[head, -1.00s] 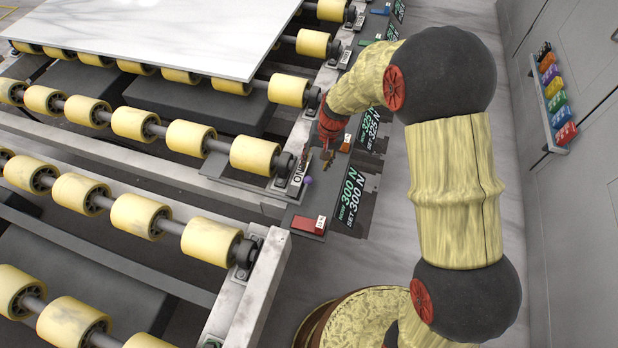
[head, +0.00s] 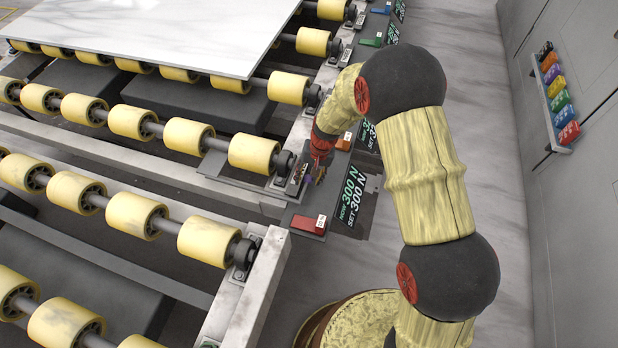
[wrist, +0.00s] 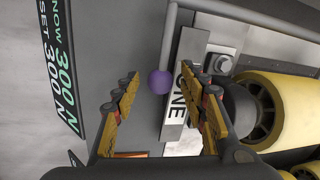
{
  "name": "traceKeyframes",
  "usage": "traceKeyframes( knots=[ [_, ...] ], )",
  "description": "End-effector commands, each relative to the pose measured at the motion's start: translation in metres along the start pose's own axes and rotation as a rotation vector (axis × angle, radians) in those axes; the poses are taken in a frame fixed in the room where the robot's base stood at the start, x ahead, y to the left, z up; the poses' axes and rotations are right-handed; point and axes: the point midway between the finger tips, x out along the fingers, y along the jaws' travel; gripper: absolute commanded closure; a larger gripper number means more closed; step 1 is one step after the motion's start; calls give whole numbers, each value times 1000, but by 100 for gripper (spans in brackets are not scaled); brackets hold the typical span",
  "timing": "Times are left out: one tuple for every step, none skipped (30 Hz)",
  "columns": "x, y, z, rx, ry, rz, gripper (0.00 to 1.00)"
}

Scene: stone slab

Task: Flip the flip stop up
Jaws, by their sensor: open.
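The flip stop shows in the wrist view as a thin grey rod (wrist: 169,42) with a round purple knob (wrist: 160,82) at its end. The rod runs from the knob toward the top of the picture and meets a crossing bar there. My gripper (wrist: 162,73) is open, with one yellow finger on each side of the knob. I see a gap between the knob and each finger; whether the knob is at fingertip depth I cannot tell. In the head view my gripper (head: 318,174) is low beside the roller frame end and mostly hides the knob.
A plate lettered "ONE" (wrist: 178,95), a bolt (wrist: 221,64) and a yellow roller (wrist: 275,105) sit close to the right finger. A display reading 300 N (head: 350,196) and a red block (head: 308,224) are nearby. A stone slab (head: 170,35) lies on the far rollers.

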Motion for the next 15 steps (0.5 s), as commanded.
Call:
traceKeyframes(
  knots=[
    [-1, 0, 0, 0, 0, 0, 57],
    [-1, 0, 0, 0, 0, 0, 57],
    [-1, 0, 0, 0, 0, 0, 57],
    [-1, 0, 0, 0, 0, 0, 59],
    [-1, 0, 0, 0, 0, 0, 60],
    [-1, 0, 0, 0, 0, 0, 63],
    [-1, 0, 0, 0, 0, 0, 64],
    [-1, 0, 0, 0, 0, 0, 66],
    [-1, 0, 0, 0, 0, 0, 68],
    [-1, 0, 0, 0, 0, 0, 70],
    [-1, 0, 0, 0, 0, 0, 72],
    [-1, 0, 0, 0, 0, 0, 74],
    [-1, 0, 0, 0, 0, 0, 76],
    [-1, 0, 0, 0, 0, 0, 78],
    [-1, 0, 0, 0, 0, 0, 80]
  ],
)
